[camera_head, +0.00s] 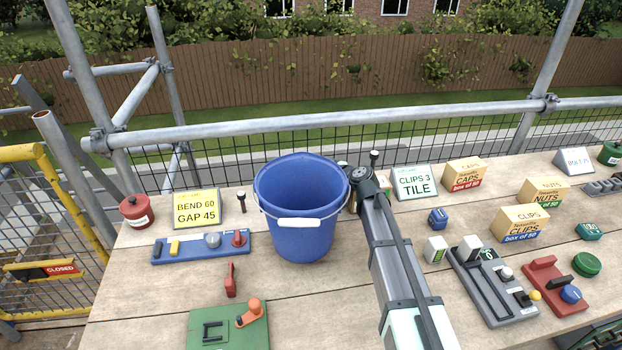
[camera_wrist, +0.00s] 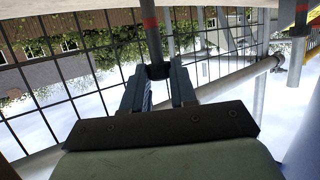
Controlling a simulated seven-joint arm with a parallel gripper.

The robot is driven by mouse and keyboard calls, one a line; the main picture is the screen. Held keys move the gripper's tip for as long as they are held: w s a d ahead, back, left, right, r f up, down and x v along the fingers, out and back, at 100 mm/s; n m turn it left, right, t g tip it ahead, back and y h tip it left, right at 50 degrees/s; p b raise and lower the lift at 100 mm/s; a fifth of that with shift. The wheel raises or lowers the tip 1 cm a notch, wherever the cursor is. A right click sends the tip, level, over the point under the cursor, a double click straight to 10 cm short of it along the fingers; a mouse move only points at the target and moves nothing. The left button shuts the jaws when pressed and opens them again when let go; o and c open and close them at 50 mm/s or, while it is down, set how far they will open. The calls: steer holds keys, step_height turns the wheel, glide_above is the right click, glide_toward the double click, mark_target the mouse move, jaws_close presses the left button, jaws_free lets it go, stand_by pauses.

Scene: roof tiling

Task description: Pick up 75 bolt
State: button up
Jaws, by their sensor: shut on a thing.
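My gripper (camera_wrist: 160,85) is shut on a dark bolt (camera_wrist: 152,42) with a red band, seen between the two fingers in the wrist view. In the head view my gripper is beside the right rim of the blue bucket, and its fingertips are mostly hidden. A dark-headed bolt (camera_head: 374,157) shows just behind it; I cannot tell whether this is the held one. Another dark-headed bolt (camera_head: 241,200) stands upright left of the bucket. No size marking is readable on the bolts.
The blue bucket (camera_head: 298,222) stands close to my gripper's left. Cards reading BEND 60 GAP 45 (camera_head: 195,208) and CLIPS 3 TILE (camera_head: 413,182) stand on the boards. Boxes of caps (camera_head: 465,173), nuts (camera_head: 543,191) and clips (camera_head: 519,222) are at right. A scaffold rail (camera_head: 250,127) runs behind.

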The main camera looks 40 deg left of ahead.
jaws_close()
